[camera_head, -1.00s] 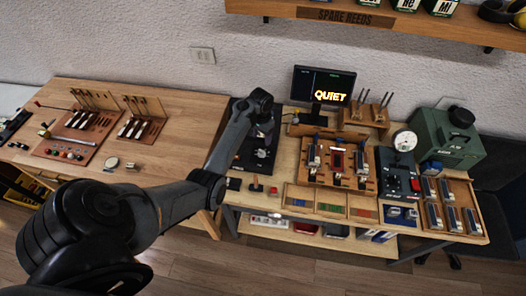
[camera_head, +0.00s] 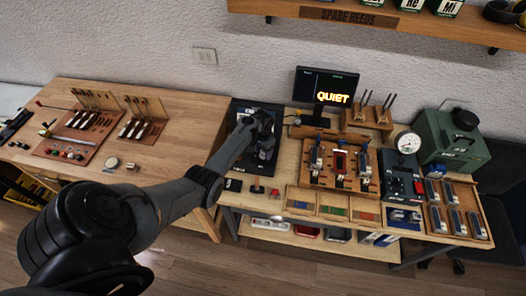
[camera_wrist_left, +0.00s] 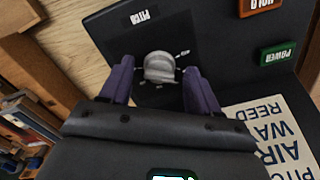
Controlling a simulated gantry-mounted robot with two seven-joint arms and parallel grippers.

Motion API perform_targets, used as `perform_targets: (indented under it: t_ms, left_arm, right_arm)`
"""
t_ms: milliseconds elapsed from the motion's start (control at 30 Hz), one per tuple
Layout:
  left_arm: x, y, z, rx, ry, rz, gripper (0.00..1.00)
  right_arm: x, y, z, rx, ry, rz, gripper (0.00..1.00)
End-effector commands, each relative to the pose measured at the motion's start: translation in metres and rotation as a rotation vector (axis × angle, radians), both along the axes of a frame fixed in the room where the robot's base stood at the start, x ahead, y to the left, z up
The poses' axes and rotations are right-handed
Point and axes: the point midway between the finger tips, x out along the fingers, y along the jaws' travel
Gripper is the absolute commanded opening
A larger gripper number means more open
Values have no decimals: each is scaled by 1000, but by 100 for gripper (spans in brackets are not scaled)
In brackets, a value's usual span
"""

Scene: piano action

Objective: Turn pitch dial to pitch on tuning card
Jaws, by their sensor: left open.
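The pitch dial (camera_wrist_left: 159,68) is a grey round knob on a black panel (camera_wrist_left: 205,35), below an upside-down "PITCH" label (camera_wrist_left: 144,16) in the left wrist view. Tick marks show around it. My left gripper (camera_wrist_left: 158,72) is open, its two purple fingers on either side of the knob; I cannot tell whether they touch it. In the head view my left wrist (camera_head: 258,125) covers much of the black panel (camera_head: 243,108), and the dial is hidden. My right gripper is out of view.
A green "POWER" button (camera_wrist_left: 278,53) and a red "HOLD" button (camera_wrist_left: 259,6) sit near the dial. A wooden reed fixture (camera_head: 339,170) and a round gauge (camera_head: 408,142) stand to the right.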

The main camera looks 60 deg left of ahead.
Motion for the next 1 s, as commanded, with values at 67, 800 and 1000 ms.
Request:
perform_targets:
  t_ms: [67, 800, 1000]
  left_arm:
    - [0, 0, 0, 0, 0, 0, 62]
    - [0, 1, 2, 1, 1, -59, 6]
    - [0, 1, 3, 0, 1, -180, 6]
  right_arm:
    - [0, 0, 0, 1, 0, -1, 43]
    - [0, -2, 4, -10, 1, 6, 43]
    - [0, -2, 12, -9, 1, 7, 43]
